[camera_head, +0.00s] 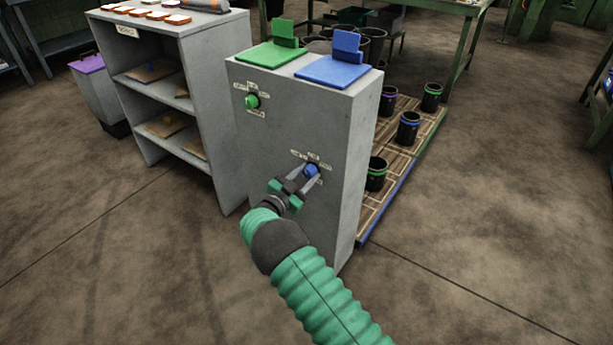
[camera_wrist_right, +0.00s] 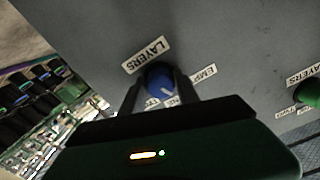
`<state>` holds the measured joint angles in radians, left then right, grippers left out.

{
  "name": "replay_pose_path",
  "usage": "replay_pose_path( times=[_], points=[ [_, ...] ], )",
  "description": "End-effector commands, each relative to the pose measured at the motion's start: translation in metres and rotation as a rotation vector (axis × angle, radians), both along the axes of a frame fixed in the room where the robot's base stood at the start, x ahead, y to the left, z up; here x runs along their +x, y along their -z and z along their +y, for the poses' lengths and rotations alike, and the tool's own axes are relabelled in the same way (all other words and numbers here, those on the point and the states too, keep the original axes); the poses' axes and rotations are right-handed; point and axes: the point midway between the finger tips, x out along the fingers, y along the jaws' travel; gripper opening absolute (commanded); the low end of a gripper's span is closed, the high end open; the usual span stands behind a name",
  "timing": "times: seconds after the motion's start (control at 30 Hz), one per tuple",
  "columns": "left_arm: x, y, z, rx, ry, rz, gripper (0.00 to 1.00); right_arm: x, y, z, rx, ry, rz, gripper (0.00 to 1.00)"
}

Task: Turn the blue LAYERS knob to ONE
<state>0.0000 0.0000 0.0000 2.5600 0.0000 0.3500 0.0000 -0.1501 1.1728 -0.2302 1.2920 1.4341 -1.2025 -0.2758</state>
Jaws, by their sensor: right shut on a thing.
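The blue LAYERS knob (camera_head: 311,170) is on the front face of a grey cabinet (camera_head: 290,130), low and to the right. My right gripper (camera_head: 303,175) reaches it from the front and is shut on it. In the right wrist view the blue knob (camera_wrist_right: 159,79) sits between the two dark fingers, with a pale pointer line on it. A LAYERS label is beside it, and other small labels around it are partly hidden by the fingers, so I cannot tell which one the pointer faces. My left gripper is not in view.
A green knob (camera_head: 252,101) is higher on the same face. Green (camera_head: 268,55) and blue (camera_head: 330,71) plates lie on the cabinet top. A grey shelf unit (camera_head: 215,60) stands left. Banded black pots (camera_head: 408,130) stand on a pallet right. The front floor is clear.

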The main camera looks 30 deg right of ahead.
Motion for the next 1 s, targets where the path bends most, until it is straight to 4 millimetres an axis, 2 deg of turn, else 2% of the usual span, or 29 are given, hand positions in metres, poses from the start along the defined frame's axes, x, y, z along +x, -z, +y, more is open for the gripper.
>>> replay_pose_path(
  times=[0.5,1.0],
  points=[
    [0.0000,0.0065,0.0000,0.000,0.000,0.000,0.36,0.0010,0.0013,0.0008,0.141,-0.002,-0.331,0.00],
    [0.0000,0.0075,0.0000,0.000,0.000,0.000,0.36,0.0008,0.0012,0.0011,0.171,-0.002,-0.403,0.00]
  ],
)
